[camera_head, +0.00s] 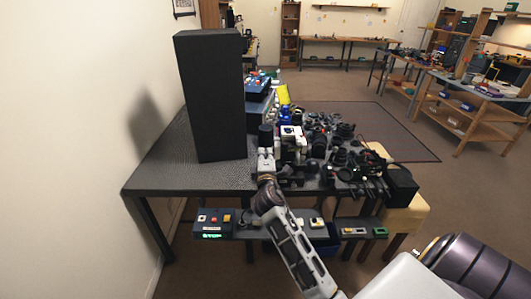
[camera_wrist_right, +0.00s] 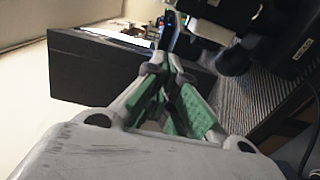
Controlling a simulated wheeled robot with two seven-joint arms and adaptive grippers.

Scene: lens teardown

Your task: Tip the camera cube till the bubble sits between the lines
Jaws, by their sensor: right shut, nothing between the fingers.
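My right gripper (camera_head: 266,148) is at the front edge of the dark table, just right of the tall black box. In the right wrist view its fingers (camera_wrist_right: 168,42) come together with no object between them. A small white block with a dark spot (camera_head: 291,131) stands right of the gripper among black parts; I cannot tell whether it is the camera cube. In the right wrist view a white and black piece (camera_wrist_right: 208,30) is close to the right of the fingertips; contact is unclear. No bubble or level lines can be made out. My left gripper is not in view.
The tall black box (camera_head: 212,100) stands on the table (camera_head: 158,170) left of the gripper. Several black lens parts (camera_head: 340,155) crowd the table to the right. A shelf with buttons (camera_head: 213,220) runs below the front edge. The table's left part is clear.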

